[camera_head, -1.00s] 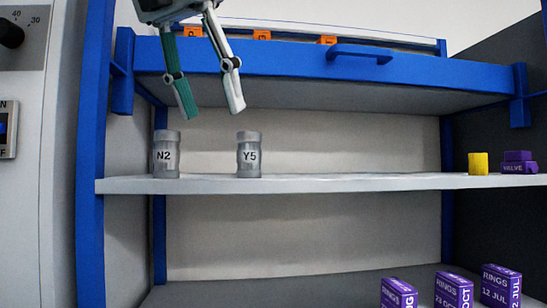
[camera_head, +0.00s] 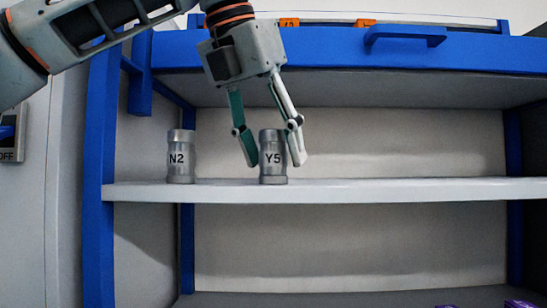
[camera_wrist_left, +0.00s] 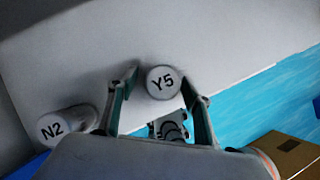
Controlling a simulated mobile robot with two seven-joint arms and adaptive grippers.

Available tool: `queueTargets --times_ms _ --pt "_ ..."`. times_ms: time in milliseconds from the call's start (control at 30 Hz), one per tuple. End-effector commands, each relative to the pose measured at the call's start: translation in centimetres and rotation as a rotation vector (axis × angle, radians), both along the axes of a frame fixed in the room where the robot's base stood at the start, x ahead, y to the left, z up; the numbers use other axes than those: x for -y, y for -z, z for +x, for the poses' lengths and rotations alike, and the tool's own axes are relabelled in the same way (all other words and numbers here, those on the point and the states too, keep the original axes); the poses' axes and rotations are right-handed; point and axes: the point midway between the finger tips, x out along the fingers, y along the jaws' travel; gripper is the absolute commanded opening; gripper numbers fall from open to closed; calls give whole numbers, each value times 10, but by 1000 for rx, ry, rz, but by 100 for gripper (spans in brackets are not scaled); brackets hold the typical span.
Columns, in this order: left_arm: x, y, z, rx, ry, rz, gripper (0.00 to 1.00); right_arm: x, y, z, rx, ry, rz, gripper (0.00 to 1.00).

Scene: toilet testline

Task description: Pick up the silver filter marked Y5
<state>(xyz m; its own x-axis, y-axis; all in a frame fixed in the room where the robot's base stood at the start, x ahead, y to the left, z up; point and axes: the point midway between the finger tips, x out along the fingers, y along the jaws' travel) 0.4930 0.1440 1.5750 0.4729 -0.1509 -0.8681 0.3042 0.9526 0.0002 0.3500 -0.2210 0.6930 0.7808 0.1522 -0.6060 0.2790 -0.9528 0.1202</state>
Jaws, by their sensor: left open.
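The silver filter marked Y5 (camera_head: 272,170) stands upright on the white shelf (camera_head: 380,191). In the left wrist view its round top (camera_wrist_left: 162,82) shows between my two fingers. My left gripper (camera_head: 273,162) is open, with one finger to the left of the filter and one to the right, near its upper part. In the left wrist view my left gripper (camera_wrist_left: 160,72) has a gap on both sides of the filter. A second silver filter, marked N2 (camera_head: 181,160), stands upright to the left on the same shelf, and its top (camera_wrist_left: 65,126) shows at lower left.
A blue beam with a handle (camera_head: 405,36) crosses above the shelf. A blue post (camera_head: 98,200) stands at the left. The shelf right of Y5 is clear in view. Purple boxes (camera_head: 520,303) show at the bottom right edge.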

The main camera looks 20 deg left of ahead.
Motion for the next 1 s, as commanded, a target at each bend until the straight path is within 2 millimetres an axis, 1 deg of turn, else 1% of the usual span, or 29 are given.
queueTargets --times_ms 100,333,367,400,500,833,1000 --pt "1 7 4 1 0 -1 49 3 0 1 1 1 -4 40" --pt "1 7 4 2 0 -1 49 6 -1 2 3 -5 -14 40" --pt "1 7 4 2 0 -1 42 7 0 2 3 -6 -14 40" --pt "1 7 4 2 0 -1 31 7 0 2 3 -7 -15 40" --pt "1 7 4 1 0 -1 7 7 -1 2 3 -7 -15 40" --pt "2 7 4 2 0 -1 7 3 -1 2 5 -6 -8 40" --pt "2 0 4 2 -1 -1 7 0 -2 2 4 -3 -2 40"
